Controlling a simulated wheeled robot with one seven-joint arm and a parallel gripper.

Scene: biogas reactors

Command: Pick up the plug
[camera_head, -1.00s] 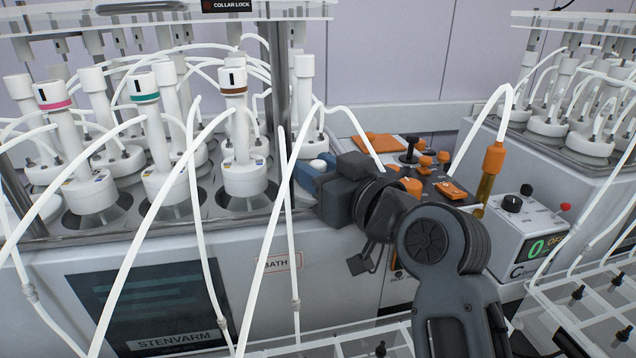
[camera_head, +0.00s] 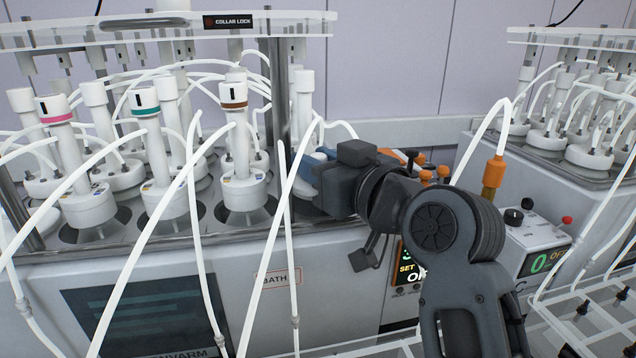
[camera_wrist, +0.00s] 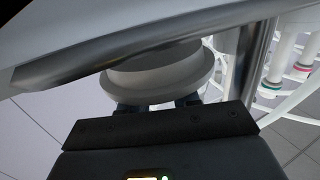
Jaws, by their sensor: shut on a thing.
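The wrist view shows a pale grey round piece with a wide flange (camera_wrist: 155,88), which I take to be the plug. It sits between the dark fingers of my gripper (camera_wrist: 160,104), and they are shut on it. In the head view my gripper (camera_head: 308,170) is at the right end of the reactor bath, right of the brown-banded reactor. A little blue shows at its fingers. There the plug is mostly hidden behind the gripper and the white tubes.
White reactors with pink, teal and brown bands (camera_head: 235,150) stand in the bath (camera_head: 250,265) at left. Loose white tubes (camera_head: 262,250) hang in front. A control box (camera_head: 530,240) and an orange tube fitting (camera_head: 494,172) are at right. A clear rack plate (camera_head: 150,35) hangs above the reactors.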

